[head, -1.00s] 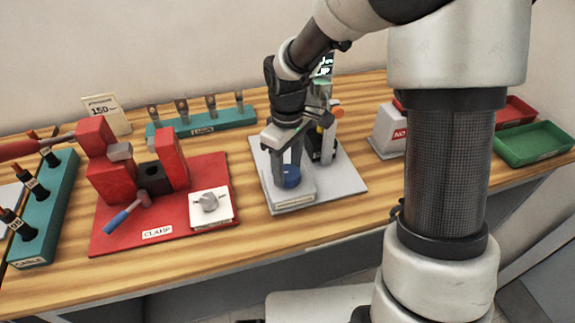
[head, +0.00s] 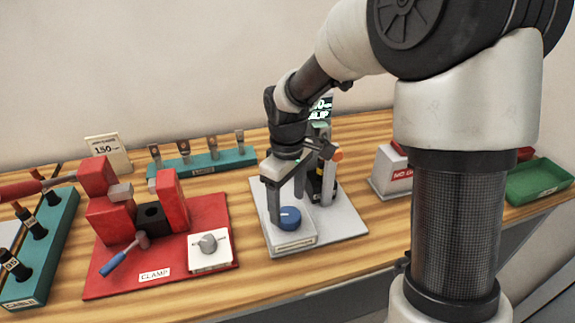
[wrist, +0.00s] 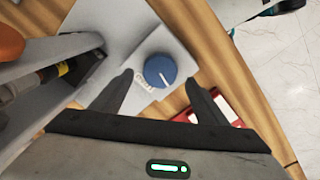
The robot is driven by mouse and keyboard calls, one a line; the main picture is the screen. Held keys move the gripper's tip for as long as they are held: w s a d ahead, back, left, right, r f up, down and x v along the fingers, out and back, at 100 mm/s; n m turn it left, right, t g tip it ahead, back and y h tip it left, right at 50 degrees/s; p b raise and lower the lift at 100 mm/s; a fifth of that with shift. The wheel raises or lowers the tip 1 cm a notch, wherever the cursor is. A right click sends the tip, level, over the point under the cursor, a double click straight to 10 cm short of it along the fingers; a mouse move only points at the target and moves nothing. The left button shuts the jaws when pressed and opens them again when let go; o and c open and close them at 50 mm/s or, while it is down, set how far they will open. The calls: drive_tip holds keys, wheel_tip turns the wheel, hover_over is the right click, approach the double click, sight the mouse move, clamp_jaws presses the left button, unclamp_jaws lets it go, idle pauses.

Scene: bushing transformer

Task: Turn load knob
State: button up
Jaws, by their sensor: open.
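The blue round knob (head: 290,218) with a white pointer line sits on a raised light-grey block on a grey base plate (head: 347,222). It also shows in the wrist view (wrist: 159,70), with a small label beside it that I cannot read clearly. My gripper (head: 287,205) is open and empty, pointing down at the knob. In the wrist view the two dark fingers of my gripper (wrist: 159,80) are spread to either side of the knob, with visible gaps. I cannot tell the exact height of the fingertips against the knob.
A post with an orange part (head: 338,155) and a small display (head: 320,105) stands close behind my gripper. A red clamp board (head: 110,284) with a grey knob (head: 208,243) is to the left. A white-and-red box (head: 391,172) and a green tray (head: 540,182) are to the right.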

sight(288, 215)
wheel_tip(288, 215, up, 14)
drive_tip(key=p, duration=0.1)
drive_tip(key=shift+r, duration=0.2)
wheel_tip(288, 215, down, 18)
drive_tip(key=m+b, duration=0.2)
drive_tip(key=m, duration=2.3)
drive_tip(key=shift+s+r+m+b, duration=0.1)
drive_tip(key=shift+r+m+b, duration=0.05)
drive_tip(key=shift+m+b, duration=0.2)
